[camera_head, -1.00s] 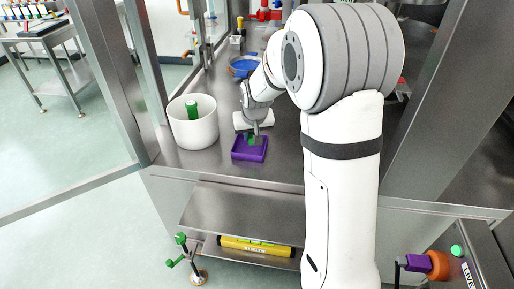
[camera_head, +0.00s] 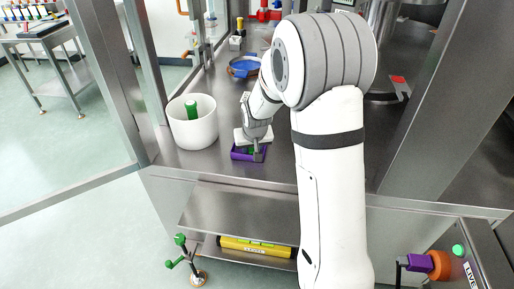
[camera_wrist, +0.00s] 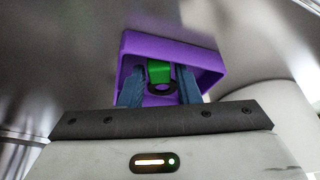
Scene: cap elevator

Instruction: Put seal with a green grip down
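The seal has a green grip (camera_wrist: 159,71) and a dark ring (camera_wrist: 162,89) below it in the wrist view. It is inside a shallow purple tray (camera_wrist: 205,57), and the tray also shows on the counter in the head view (camera_head: 238,155). My gripper (camera_wrist: 160,80) reaches down into the tray, with one blue-grey finger on each side of the green grip. Small gaps seem to show between the fingers and the grip, so the gripper looks open around it. In the head view, my gripper (camera_head: 256,152) hides much of the seal.
A white pot (camera_head: 193,129) with a green-topped item (camera_head: 191,108) stands left of the tray. A blue round object (camera_head: 243,68) lies farther back. The counter's front edge is close to the tray. Below is a shelf (camera_head: 240,212), with a yellow level (camera_head: 256,247) under it.

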